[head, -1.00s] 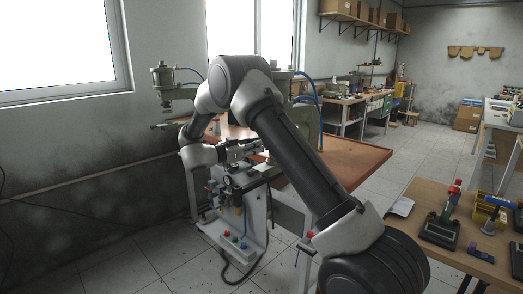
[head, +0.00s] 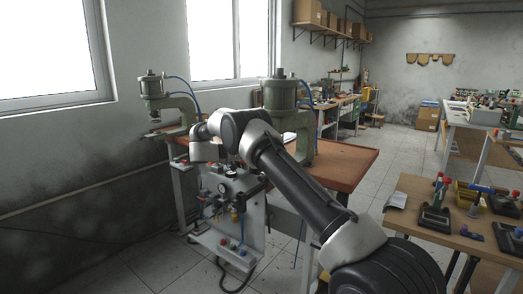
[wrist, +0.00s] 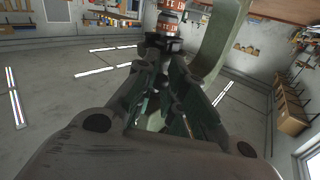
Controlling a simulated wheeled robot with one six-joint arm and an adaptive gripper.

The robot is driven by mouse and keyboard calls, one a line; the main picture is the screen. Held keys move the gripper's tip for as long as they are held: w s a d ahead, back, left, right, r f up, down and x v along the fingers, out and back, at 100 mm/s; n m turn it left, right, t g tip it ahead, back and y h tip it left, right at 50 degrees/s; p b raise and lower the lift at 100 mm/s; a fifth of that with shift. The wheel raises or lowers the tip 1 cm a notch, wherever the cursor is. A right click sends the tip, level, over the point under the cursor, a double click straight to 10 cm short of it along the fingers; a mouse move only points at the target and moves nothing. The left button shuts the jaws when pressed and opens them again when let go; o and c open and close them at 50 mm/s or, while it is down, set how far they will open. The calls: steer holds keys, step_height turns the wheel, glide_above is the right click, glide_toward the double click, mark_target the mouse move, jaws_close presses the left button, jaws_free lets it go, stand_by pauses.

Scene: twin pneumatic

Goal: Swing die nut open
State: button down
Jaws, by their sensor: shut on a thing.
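My gripper (wrist: 162,60) shows in the wrist view with its fingers closing toward each other on a dark part (wrist: 160,45), which looks like the die nut. This part sits right below a cylinder with orange markings (wrist: 167,25). A green curved press frame (wrist: 222,40) rises just to the right of it. In the head view two green presses stand at the table, a left one (head: 150,88) and a right one (head: 282,95). My arm covers part of the right press, and my fingers are hidden there. I cannot tell how far the nut is turned.
A brown-topped table (head: 345,160) carries the presses. A grey valve panel with hoses and a gauge (head: 230,195) stands in front. A workbench with tools (head: 440,200) is at the right. The floor between is clear.

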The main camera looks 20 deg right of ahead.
steer(key=shift+f, duration=0.15)
steer(key=c, duration=1.4)
jaws_free()
steer(key=shift+a, duration=0.1)
steer(key=a, duration=0.2)
steer(key=w+a, duration=0.1)
steer(key=a, duration=0.4)
steer(key=shift+w+a, duration=0.1)
steer(key=shift+w, duration=0.05)
